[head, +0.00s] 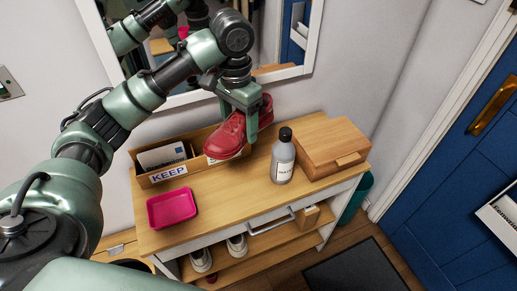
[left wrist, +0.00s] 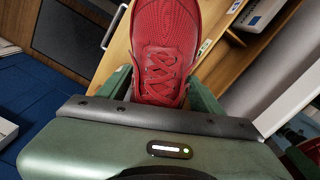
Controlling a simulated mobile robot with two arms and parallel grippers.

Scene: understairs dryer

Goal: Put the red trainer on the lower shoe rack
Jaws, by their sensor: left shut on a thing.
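The red trainer (head: 228,138) is held in the air above the back of the wooden console top, in front of the mirror. My left gripper (head: 242,108) is shut on it from above. In the left wrist view the trainer (left wrist: 165,45) shows its laces and upper between the fingers. Under the console, a wooden shoe rack shelf (head: 278,240) carries a pair of white shoes (head: 237,245). A small red thing (head: 211,278) shows lower down, mostly hidden. My right gripper is not in view.
On the console top (head: 225,205) are a pink tray (head: 172,208), a grey bottle (head: 283,160), a wooden box (head: 330,150) and an organiser labelled KEEP (head: 168,173). A drawer handle (head: 272,224) sticks out in front. A dark mat (head: 355,268) lies on the floor.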

